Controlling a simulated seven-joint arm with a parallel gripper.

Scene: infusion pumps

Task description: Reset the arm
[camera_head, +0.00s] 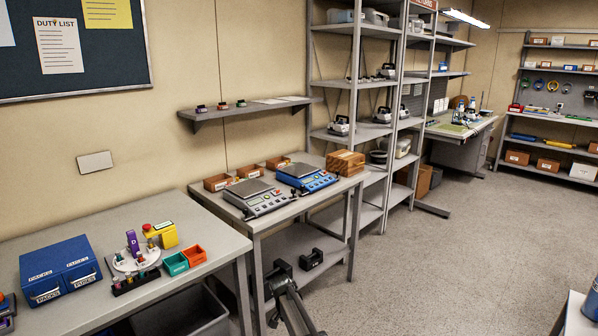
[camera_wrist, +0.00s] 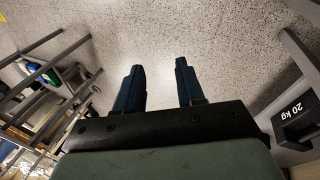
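My gripper (camera_wrist: 160,66) shows in the wrist view with its two dark blue fingers apart. The space between the fingers is empty, with speckled grey floor beyond it. In the head view, part of my arm shows at the bottom centre, low in front of the bench with the scales. I cannot make out the fingers there. The fingers touch nothing that I can see.
A black 20 kg weight (camera_wrist: 297,108) is at the wrist view's right; shelving is at its left. In the head view, two scales (camera_head: 258,198) (camera_head: 306,177) stand on a bench beside a table with a blue drawer box (camera_head: 62,268). Open floor (camera_head: 450,260) lies right.

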